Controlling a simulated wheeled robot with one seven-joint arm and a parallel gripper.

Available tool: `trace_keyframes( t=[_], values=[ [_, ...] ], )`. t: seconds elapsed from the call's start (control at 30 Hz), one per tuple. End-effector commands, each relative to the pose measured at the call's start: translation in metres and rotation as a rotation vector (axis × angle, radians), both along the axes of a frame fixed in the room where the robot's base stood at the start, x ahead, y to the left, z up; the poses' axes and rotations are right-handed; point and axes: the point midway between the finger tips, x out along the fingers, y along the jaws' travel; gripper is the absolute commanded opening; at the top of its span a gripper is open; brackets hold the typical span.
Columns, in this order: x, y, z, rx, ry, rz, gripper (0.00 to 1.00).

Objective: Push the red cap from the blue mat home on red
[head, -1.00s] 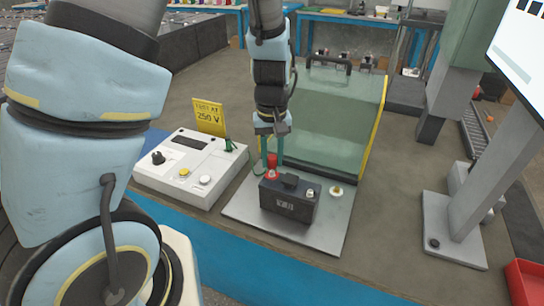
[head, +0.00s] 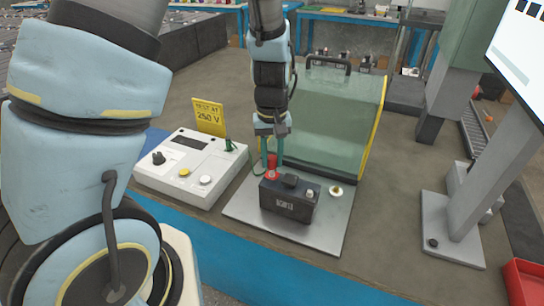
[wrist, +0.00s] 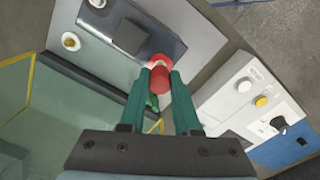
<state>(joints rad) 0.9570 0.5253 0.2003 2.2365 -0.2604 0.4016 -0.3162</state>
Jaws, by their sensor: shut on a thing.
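My gripper (wrist: 160,76) is shut on the red cap (wrist: 160,82), which is between the tips of its two green fingers. The cap (head: 272,160) is right above the red terminal (head: 273,175) at the left end of the black battery block (head: 288,203). In the wrist view the cap's far end overlaps the red terminal (wrist: 160,60); I cannot tell how far down it sits. The blue mat (head: 154,140) shows in part behind the white tester, with no cap visible on it.
The white tester (head: 188,172) with a yellow "250 V" sign (head: 209,117) stands left of the grey plate (head: 325,232). A green transparent guard (head: 335,120) stands close behind. A pale post (head: 336,190) is on the plate, right of the block. A red tray (head: 528,285) is at lower right.

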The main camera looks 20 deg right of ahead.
Motion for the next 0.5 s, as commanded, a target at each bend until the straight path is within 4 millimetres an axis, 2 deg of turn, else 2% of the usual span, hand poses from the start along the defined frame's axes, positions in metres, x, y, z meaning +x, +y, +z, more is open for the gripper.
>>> trace_keyframes(
  t=[0.5],
  values=[
    [0.0000, 0.0002, -0.0037, 0.000, 0.000, 0.000, 0.00]
  ],
)
